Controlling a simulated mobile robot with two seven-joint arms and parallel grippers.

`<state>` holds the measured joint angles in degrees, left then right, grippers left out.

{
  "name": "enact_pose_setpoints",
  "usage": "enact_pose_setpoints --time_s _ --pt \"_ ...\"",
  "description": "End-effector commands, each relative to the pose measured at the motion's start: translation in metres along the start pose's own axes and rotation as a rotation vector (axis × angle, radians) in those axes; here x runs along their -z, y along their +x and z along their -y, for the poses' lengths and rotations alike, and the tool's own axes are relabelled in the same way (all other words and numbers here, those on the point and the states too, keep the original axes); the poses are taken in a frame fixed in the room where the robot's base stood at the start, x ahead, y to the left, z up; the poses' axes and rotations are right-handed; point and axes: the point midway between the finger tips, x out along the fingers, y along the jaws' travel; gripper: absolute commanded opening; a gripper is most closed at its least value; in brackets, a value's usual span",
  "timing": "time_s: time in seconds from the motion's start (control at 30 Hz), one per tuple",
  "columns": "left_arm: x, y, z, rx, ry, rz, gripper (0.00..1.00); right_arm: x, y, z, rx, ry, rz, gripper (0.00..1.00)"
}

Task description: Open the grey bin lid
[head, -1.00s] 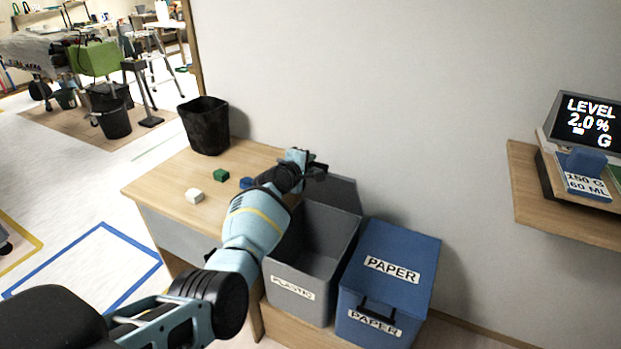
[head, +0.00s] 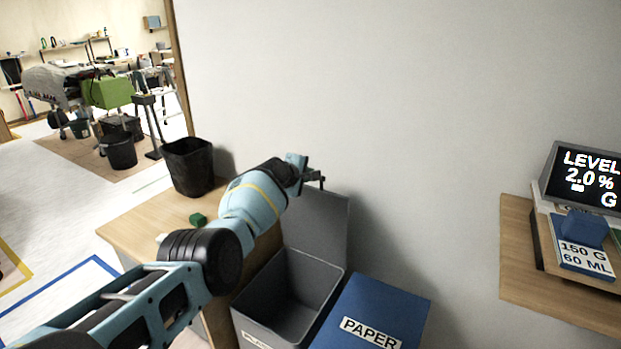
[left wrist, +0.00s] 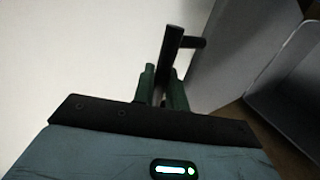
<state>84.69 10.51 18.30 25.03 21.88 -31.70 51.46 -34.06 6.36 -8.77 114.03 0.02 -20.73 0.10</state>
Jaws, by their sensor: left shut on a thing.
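The grey bin (head: 256,318) stands against the wall with its inside exposed. Its grey lid (head: 325,225) stands raised, close to upright, behind the opening. My left gripper (head: 312,177) is at the lid's top edge. In the left wrist view my left gripper (left wrist: 163,88) is shut on a black bar handle (left wrist: 171,52), with the grey lid (left wrist: 232,45) beside it and the bin (left wrist: 285,85) at the right. My right gripper is not in view.
A blue paper bin (head: 385,305) with its lid shut stands right of the grey bin. A wooden table (head: 130,232) with a green block (head: 198,219) and a black basket (head: 190,166) is at the left. A shelf (head: 540,270) with a scale is at the right.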

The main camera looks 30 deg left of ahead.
Motion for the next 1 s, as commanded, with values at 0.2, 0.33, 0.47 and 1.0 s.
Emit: enact_pose_setpoints --time_s 0.2,0.33,0.47,1.0 --pt "0.002 0.0 -0.001 0.0 -0.001 0.001 0.0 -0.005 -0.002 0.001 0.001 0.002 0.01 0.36" --pt "0.002 0.0 0.0 0.0 -0.001 0.001 0.0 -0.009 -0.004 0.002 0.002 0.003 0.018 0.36" --pt "0.002 0.0 0.0 0.001 0.0 0.002 0.0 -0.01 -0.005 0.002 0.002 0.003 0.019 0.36" --pt "0.002 -0.001 0.0 0.001 0.0 0.001 0.33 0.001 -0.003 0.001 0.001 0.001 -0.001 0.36"
